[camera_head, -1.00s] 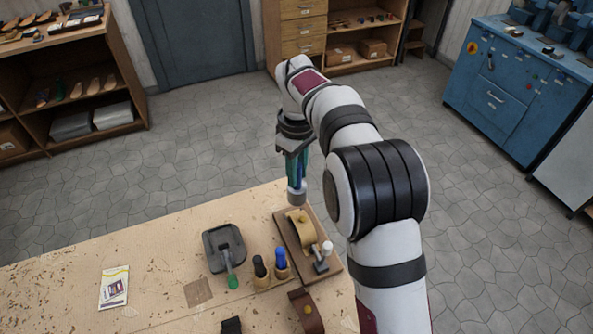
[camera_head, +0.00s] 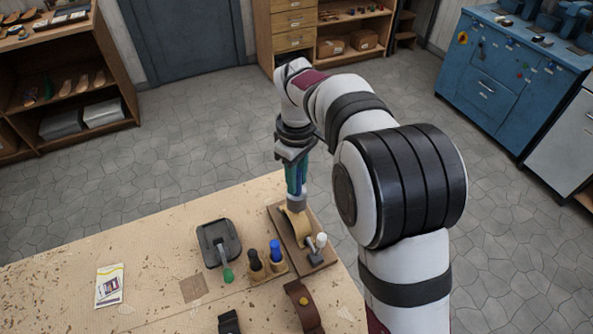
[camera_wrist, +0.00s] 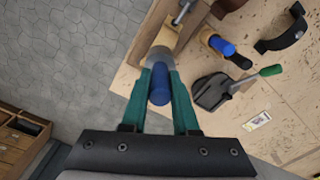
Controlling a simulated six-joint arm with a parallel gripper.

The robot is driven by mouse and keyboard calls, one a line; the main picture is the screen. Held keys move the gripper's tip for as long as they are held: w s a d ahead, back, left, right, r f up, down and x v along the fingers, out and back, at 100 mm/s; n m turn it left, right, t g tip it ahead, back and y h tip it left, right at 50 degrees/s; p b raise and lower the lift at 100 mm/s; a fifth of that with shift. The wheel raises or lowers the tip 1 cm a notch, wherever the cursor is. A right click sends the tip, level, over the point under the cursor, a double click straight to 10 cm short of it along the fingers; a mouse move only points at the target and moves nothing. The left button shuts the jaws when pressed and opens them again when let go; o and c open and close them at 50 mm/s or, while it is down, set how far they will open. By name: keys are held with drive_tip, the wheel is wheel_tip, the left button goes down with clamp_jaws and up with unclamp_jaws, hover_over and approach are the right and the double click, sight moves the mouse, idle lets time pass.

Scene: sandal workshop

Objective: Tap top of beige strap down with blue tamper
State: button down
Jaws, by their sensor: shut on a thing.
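My gripper (camera_head: 296,185), with teal fingers, is shut on the blue tamper and points down. The tamper's blue handle (camera_wrist: 159,85) shows between the fingers in the wrist view, and its grey head (camera_head: 296,203) is below them. The beige strap (camera_head: 299,224) arches over a brown wooden board (camera_head: 284,229) at the table's far right. The tamper head is at the top of the strap and hides part of it. It looks touching, but a small gap cannot be ruled out.
A clamp with a white knob (camera_head: 321,240) stands on the board right of the strap. A wooden holder with black (camera_head: 255,260) and blue (camera_head: 275,251) handles is nearby. A brown strap (camera_head: 304,305), a black tray (camera_head: 219,243) and a packet (camera_head: 110,286) lie on the table (camera_head: 150,255).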

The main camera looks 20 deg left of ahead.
idle(0.3)
drive_tip(key=shift+f, duration=1.6)
wheel_tip(320, 180, up, 3)
drive_tip(key=shift+r, duration=0.2)
drive_tip(key=shift+f, duration=0.15)
wheel_tip(320, 180, down, 4)
drive_tip(key=shift+r, duration=4.15)
